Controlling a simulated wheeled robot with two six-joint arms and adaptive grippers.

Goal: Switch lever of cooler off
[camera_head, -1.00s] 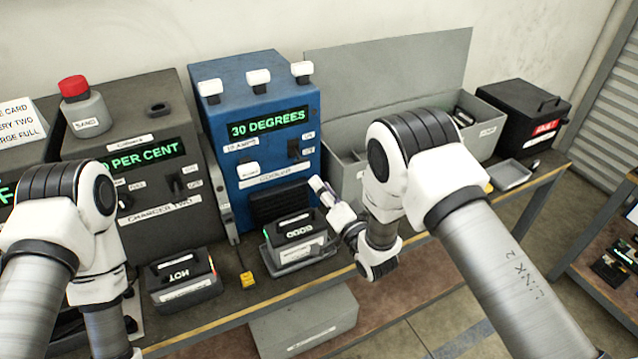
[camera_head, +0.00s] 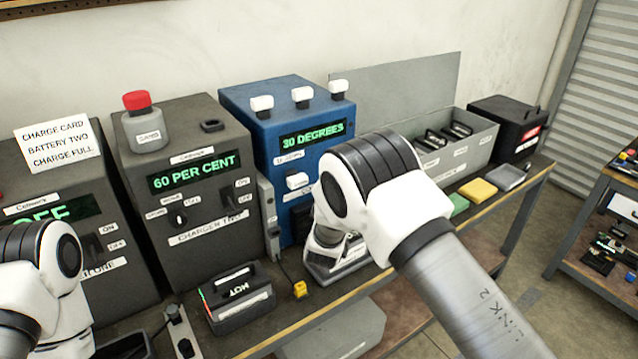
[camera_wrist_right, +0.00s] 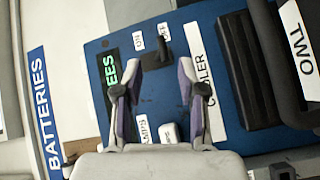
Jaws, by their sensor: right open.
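The cooler (camera_head: 262,128) is a blue box whose green display reads 30 DEGREES. In the head view my right arm covers the lower right of its front, including the lever. In the right wrist view the cooler's blue panel (camera_wrist_right: 235,120) fills the middle, seen turned sideways. The dark lever (camera_wrist_right: 164,42) stands by the ON and OFF labels; I cannot tell its setting. My right gripper (camera_wrist_right: 155,72) is open and empty, its two fingers apart in front of the panel, the lever just beyond and between their tips. My left gripper is out of view.
A grey charger (camera_head: 190,225) showing 60 PER CENT stands left of the cooler, with a red-capped bottle (camera_head: 145,125) on top. White knobs (camera_head: 302,97) top the cooler. A grey bin (camera_head: 465,150) stands to the right.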

